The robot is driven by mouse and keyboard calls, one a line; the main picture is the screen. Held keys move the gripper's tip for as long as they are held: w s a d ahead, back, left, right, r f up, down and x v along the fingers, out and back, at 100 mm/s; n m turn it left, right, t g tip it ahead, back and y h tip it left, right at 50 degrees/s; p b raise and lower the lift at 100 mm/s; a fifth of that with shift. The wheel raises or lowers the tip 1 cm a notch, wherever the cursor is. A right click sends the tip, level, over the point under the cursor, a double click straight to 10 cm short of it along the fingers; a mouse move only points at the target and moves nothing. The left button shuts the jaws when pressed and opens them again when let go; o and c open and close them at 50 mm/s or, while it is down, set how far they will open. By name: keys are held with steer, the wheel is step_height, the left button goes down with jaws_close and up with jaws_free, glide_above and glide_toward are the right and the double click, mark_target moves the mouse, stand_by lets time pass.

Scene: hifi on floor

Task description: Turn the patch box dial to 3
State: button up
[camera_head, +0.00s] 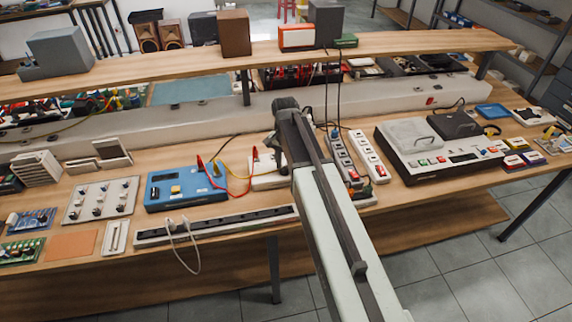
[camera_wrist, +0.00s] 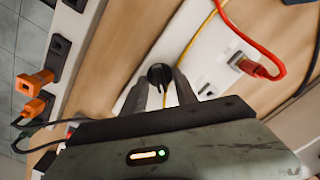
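The patch box is a white box (camera_head: 265,180) with red and yellow leads, partly hidden behind my arm in the head view. In the wrist view its white face (camera_wrist: 214,50) runs diagonally. Its round black dial (camera_wrist: 160,74) lies at the ends of my gripper's fingers (camera_wrist: 161,82). The fingers are apart, one on each side of the dial, with a gap between them. I cannot tell whether they touch it. The dial's number marks are not readable. In the head view my gripper (camera_head: 283,155) points down over the box, and its fingers are hard to make out.
A red plug (camera_wrist: 258,68) and yellow cable sit close to the dial. White socket strips (camera_head: 344,160) are to the right. A shelf (camera_head: 180,67) runs above behind.

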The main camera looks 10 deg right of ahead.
mark_target(285, 167)
step_height(285, 167, up, 8)
steer(key=p, duration=0.8)
steer(key=shift+f, duration=0.1)
steer(key=shift+s+f, duration=0.1)
steer(key=s+n, duration=0.8)
steer(key=s, duration=0.7)
steer(key=shift+a+b, duration=0.15)
steer(key=shift+b, duration=0.15)
